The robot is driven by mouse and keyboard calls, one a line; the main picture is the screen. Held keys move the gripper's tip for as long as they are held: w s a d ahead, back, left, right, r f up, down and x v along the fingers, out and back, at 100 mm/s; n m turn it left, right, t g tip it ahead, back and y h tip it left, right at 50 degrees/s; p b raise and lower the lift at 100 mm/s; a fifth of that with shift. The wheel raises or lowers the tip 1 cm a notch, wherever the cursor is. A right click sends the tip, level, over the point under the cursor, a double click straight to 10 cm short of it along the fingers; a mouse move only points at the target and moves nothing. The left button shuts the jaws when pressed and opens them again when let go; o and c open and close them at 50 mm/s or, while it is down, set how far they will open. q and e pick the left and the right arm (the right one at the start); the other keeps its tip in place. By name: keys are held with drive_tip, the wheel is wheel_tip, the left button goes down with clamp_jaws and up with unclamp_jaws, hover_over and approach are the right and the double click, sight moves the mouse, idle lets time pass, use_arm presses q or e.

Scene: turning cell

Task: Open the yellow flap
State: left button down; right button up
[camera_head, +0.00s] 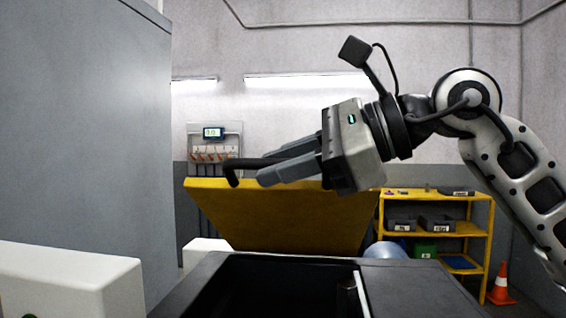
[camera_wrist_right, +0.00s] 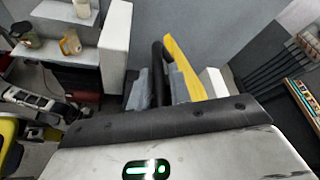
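The yellow flap (camera_head: 285,222) stands raised and tilted behind a dark open box (camera_head: 385,285) in the head view. A black bar handle (camera_head: 231,174) sits at its upper edge. My right gripper (camera_head: 285,172) reaches in from the right at the flap's top edge, with the handle between its fingers. In the right wrist view the handle (camera_wrist_right: 157,65) runs between the two grey fingers (camera_wrist_right: 160,88), which look closed on it. The flap's yellow edge (camera_wrist_right: 184,68) shows just to the right. My left gripper is not in view.
A tall grey panel (camera_head: 85,130) fills the left side. A white block (camera_head: 70,280) is at lower left. A yellow shelf (camera_head: 465,228) with bins and an orange cone (camera_head: 500,287) stand at the back right. A wall panel with a display (camera_head: 213,133) is behind the flap.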

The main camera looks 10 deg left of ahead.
drive_tip(key=shift+o, duration=0.8)
drive_tip(key=shift+w, duration=0.1)
drive_tip(key=shift+d, duration=0.25)
use_arm(q)
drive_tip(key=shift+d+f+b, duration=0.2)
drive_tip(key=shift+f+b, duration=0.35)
drive_tip(key=shift+b, duration=0.65)
use_arm(e)
drive_tip(key=v, duration=1.5)
drive_tip(key=shift+d, duration=0.25)
drive_tip(key=shift+r, duration=0.15)
drive_tip(key=shift+c, duration=0.2)
